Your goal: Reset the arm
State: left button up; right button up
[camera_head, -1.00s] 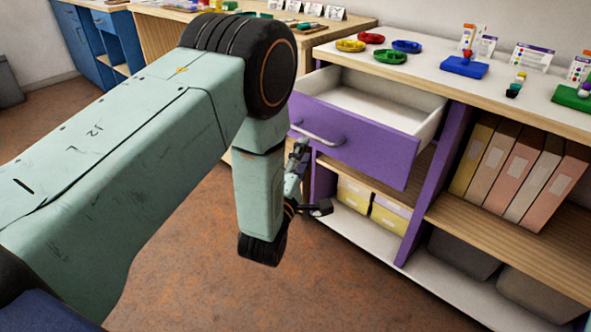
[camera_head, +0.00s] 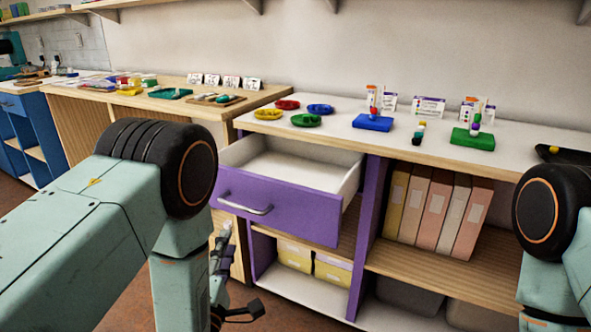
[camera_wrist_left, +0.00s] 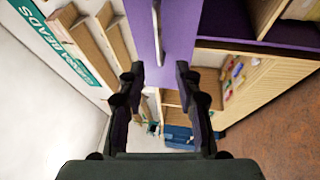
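My left arm comes in from the left in the head view, folded down in front of the purple drawer (camera_head: 285,208). My left gripper (camera_head: 240,275) hangs below and left of the drawer's handle, partly behind my own forearm. In the left wrist view my left gripper (camera_wrist_left: 160,85) has its two fingers spread apart with nothing between them. The drawer's silver handle (camera_wrist_left: 155,25) shows beyond the fingers there, apart from them. The drawer stands open and looks empty inside. Part of my right arm shows at the right edge of the head view; its gripper is out of frame.
The white counter (camera_head: 340,130) holds red, yellow, blue and green dishes, a blue board (camera_head: 372,123) and a green board (camera_head: 472,140) with beads. Folders (camera_head: 435,212) stand on the shelf below. A wooden table (camera_head: 185,105) is at the left. The open drawer juts out near my left arm.

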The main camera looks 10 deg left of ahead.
pick_arm(q)
jog(key=s+a+f+m+g+p, duration=0.1)
jog(key=s+f+m+g, duration=0.55)
jog(key=f, duration=0.25)
jog(key=s+f+m+g+p, duration=0.1)
jog(key=s+f+m+g, duration=0.45)
jog(key=f+m, duration=0.2)
jog(key=s+m+g+h+p, duration=0.1)
jog(key=s+m+g+p, duration=0.3)
jog(key=s, duration=1.9)
jog(key=g, duration=0.4)
jog(key=shift+a+m, duration=0.3)
jog(key=shift+a, duration=0.1)
